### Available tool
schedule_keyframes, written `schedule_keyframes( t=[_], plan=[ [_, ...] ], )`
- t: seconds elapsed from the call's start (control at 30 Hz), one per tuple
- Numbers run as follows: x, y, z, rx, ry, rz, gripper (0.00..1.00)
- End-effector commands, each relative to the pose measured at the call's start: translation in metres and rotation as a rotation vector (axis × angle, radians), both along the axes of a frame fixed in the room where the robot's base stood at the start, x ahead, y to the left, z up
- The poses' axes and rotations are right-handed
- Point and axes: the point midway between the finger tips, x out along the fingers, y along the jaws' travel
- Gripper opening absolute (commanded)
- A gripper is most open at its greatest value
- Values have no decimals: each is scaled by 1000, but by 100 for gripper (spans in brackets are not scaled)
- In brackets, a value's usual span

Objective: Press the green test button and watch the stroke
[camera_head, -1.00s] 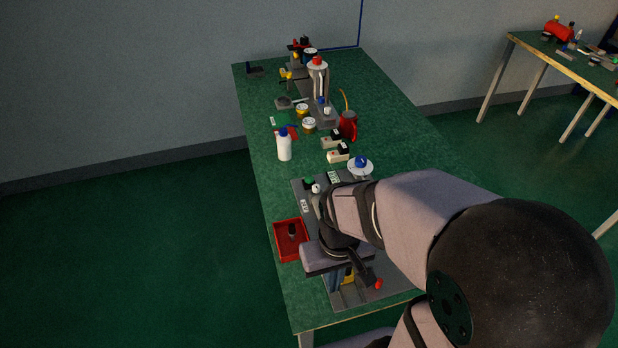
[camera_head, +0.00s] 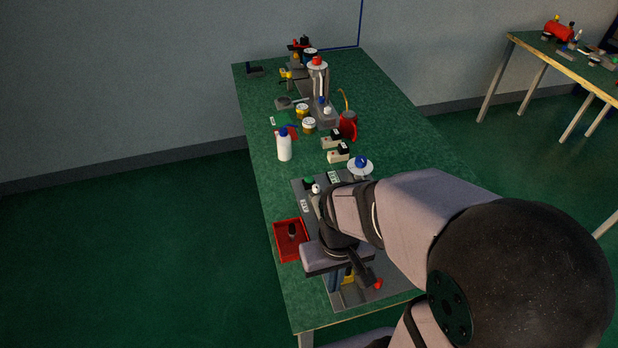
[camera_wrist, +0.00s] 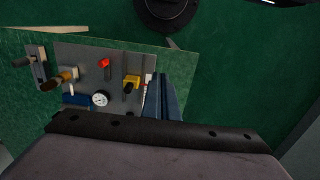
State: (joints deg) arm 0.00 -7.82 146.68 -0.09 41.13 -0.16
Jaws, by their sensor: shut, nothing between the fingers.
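A green button-like knob (camera_head: 309,183) shows at the far left corner of the grey press plate (camera_head: 382,291), beside a white round-topped part (camera_head: 316,189). I cannot read any label on it. My gripper (camera_head: 335,287) is shut and empty, pointing down over the near part of the plate, well nearer than the green knob. In the wrist view its bluish fingers (camera_wrist: 162,80) lie together beside a yellow block (camera_wrist: 131,81). I cannot tell whether they touch anything. The green knob is not clearly seen in the wrist view. My arm hides much of the press.
A red tray (camera_head: 278,243) sits left of the plate. A white bottle (camera_head: 284,148), a blue-capped round part (camera_head: 360,165) and several tools stand farther back. The wrist view shows a red knob (camera_wrist: 104,63) and a gauge (camera_wrist: 100,99). The table's near left corner is bare.

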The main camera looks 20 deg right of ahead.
Motion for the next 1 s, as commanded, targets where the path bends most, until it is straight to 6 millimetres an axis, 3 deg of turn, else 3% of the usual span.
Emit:
schedule_keyframes(
  t=[0.27, 0.47, 0.7, 1.0],
  plan=[
    [14, -7, 2, -22, -25, 14, 0],
    [61, -29, 9, -91, -109, 69, 0],
    [155, -65, 21, -205, -282, 202, 0],
    [285, -90, 34, -299, -527, 462, 0]
  ],
)
